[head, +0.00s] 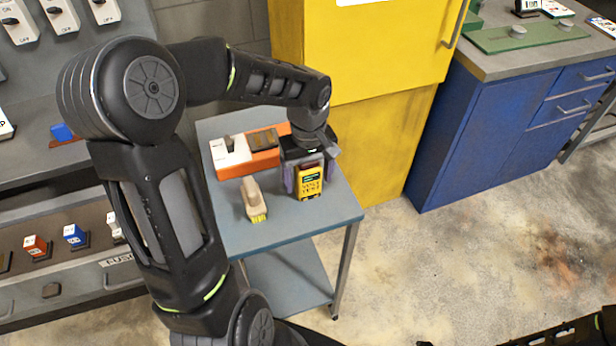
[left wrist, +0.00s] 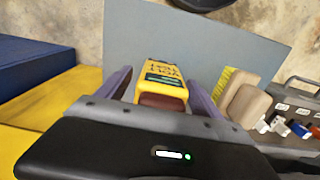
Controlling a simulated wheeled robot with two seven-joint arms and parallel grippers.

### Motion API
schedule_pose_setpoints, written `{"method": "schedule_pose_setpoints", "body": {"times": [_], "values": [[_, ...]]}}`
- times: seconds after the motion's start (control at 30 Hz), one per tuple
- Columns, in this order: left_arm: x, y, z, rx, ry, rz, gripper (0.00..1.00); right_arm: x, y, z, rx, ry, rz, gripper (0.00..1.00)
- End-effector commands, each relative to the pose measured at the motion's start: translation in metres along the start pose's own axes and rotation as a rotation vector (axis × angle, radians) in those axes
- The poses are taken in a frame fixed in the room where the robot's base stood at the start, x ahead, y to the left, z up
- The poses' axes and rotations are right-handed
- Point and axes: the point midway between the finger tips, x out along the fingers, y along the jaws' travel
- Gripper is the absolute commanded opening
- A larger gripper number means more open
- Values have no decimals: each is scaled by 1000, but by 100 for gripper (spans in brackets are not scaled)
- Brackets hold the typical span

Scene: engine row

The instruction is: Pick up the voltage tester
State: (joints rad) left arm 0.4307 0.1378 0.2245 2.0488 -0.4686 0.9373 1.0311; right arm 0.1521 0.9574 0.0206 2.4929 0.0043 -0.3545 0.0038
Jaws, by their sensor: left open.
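The voltage tester (head: 309,183) is a yellow block with black lettering and a dark red end, near the right side of the small grey-blue table (head: 290,228). In the left wrist view the tester (left wrist: 163,82) lies between the two purple fingers. My left gripper (head: 304,176) reaches down over it and is open, with one finger on each side. A narrow gap shows beside the tester in the left wrist view, where the gripper (left wrist: 160,92) fills the foreground.
A beige brush with yellow bristles (head: 254,199) lies left of the tester. Behind it is an orange block (head: 265,160) with a white switch (head: 229,152). A yellow cabinet (head: 370,150) stands close behind the table on the right. The table's front right corner is clear.

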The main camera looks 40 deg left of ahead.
Motion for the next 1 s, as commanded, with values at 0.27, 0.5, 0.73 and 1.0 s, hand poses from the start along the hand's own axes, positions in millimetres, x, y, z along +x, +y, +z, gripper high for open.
{"method": "schedule_pose_setpoints", "body": {"times": [0.27,0.5,0.73,1.0], "values": [[0,0,0,0,0,0,62,0,0,0,0,0,0,36],[0,0,0,0,0,0,42,0,0,0,0,0,0,36],[0,0,0,0,0,0,23,0,0,0,0,0,0,36],[0,0,0,0,0,0,1,0,0,0,0,0,0,36]]}}
